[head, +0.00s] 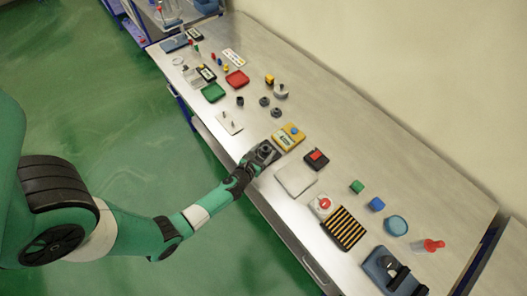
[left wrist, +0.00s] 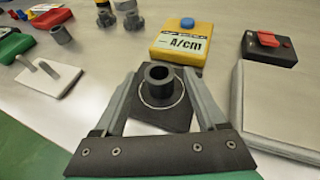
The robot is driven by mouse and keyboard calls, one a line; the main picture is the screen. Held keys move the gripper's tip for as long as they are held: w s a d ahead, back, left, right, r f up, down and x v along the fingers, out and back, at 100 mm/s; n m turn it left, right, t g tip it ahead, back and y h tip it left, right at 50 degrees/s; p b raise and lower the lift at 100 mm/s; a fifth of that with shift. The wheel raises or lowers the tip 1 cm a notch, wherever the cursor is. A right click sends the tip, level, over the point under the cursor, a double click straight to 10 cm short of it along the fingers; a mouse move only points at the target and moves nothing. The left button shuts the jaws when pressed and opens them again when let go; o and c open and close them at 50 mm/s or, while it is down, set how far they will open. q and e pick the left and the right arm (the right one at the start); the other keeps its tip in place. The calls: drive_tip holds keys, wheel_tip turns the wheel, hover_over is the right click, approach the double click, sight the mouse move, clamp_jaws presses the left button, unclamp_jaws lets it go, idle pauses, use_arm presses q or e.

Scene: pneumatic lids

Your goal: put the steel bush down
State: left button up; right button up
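A dark grey hollow bush, which I take as the steel bush (left wrist: 158,84), stands upright on a dark plate (left wrist: 176,117) with a thin pale ring marked around the bush's foot. My left gripper (left wrist: 160,78) has one finger on each side of the bush, with a visible gap between bush and fingers. It looks open. In the head view my left gripper (head: 264,151) is at the table's front edge, just in front of the yellow device, and largely hides the plate. My right gripper is not in view.
A yellow device with a blue button (left wrist: 185,42) stands just behind. A pale flat block (left wrist: 285,105) is close on the right, and a black box with a red top (left wrist: 268,45) behind it. A white plate with pegs (left wrist: 48,75) and another grey bush (left wrist: 61,34) are on the left.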

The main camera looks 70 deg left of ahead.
use_arm(q)
drive_tip(key=shift+r+p, duration=0.25)
drive_tip(key=shift+p, duration=0.05)
drive_tip(key=p+v, duration=0.1)
drive_tip(key=v, duration=1.1)
drive_tip(key=shift+f, duration=0.1)
